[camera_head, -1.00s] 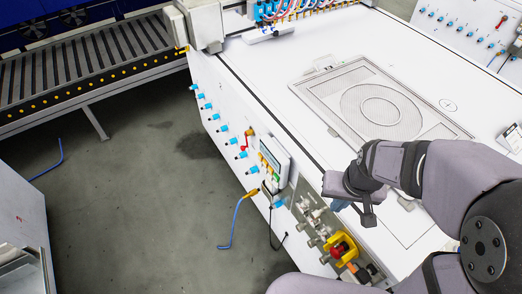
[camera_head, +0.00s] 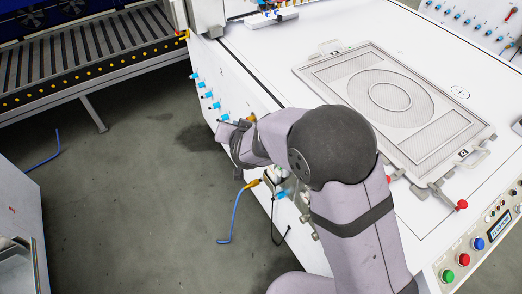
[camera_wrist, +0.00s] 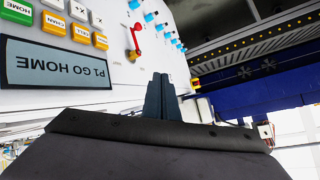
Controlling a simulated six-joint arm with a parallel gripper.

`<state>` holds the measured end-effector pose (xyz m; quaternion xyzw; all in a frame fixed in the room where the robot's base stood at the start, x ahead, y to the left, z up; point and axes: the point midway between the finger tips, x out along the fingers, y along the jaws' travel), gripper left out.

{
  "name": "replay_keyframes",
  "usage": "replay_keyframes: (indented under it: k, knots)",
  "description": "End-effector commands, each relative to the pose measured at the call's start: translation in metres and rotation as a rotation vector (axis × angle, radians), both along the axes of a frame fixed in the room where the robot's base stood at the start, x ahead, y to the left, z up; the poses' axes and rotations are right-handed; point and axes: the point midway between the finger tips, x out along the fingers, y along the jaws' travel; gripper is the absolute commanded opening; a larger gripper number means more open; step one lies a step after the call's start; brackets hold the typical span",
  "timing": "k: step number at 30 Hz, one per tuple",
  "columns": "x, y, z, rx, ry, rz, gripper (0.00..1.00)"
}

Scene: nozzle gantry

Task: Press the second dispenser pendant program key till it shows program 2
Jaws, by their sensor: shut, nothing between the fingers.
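The pendant's display (camera_wrist: 60,65) is at the upper left of the wrist view, reading "P1 GO HOME" upside down. Beside it are a green HOME key (camera_wrist: 18,10), orange keys such as CHAN (camera_wrist: 53,25) and CELL (camera_wrist: 80,34), and white keys (camera_wrist: 78,11). I cannot tell which is the program key. My gripper (camera_wrist: 160,82) is shut and empty, to the right of the display and apart from the keys in the picture. In the head view my gripper (camera_head: 230,136) is at the machine's side, and my arm hides the pendant.
A red-handled valve (camera_wrist: 135,42) and blue fittings (camera_wrist: 160,27) line the white panel. A blue cable (camera_head: 236,215) with a yellow plug hangs below my arm. The framed plate (camera_head: 455,130) lies on the machine top.

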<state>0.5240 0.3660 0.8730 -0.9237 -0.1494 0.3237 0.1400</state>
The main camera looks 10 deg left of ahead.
Motion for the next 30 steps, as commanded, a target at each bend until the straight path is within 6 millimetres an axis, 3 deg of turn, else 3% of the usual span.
replay_keyframes:
  k: [1, 6, 12, 21, 30]
  knots:
    - [-0.005, 0.013, -0.025, 0.038, -0.027, -0.035, 0.00]
    - [-0.016, 0.034, -0.055, 0.159, -0.141, -0.202, 0.00]
    - [-0.041, 0.034, -0.083, 0.243, -0.265, -0.369, 0.00]
    - [-0.069, 0.022, -0.099, 0.286, -0.379, -0.501, 0.00]
    - [-0.072, 0.020, -0.098, 0.291, -0.394, -0.518, 0.00]
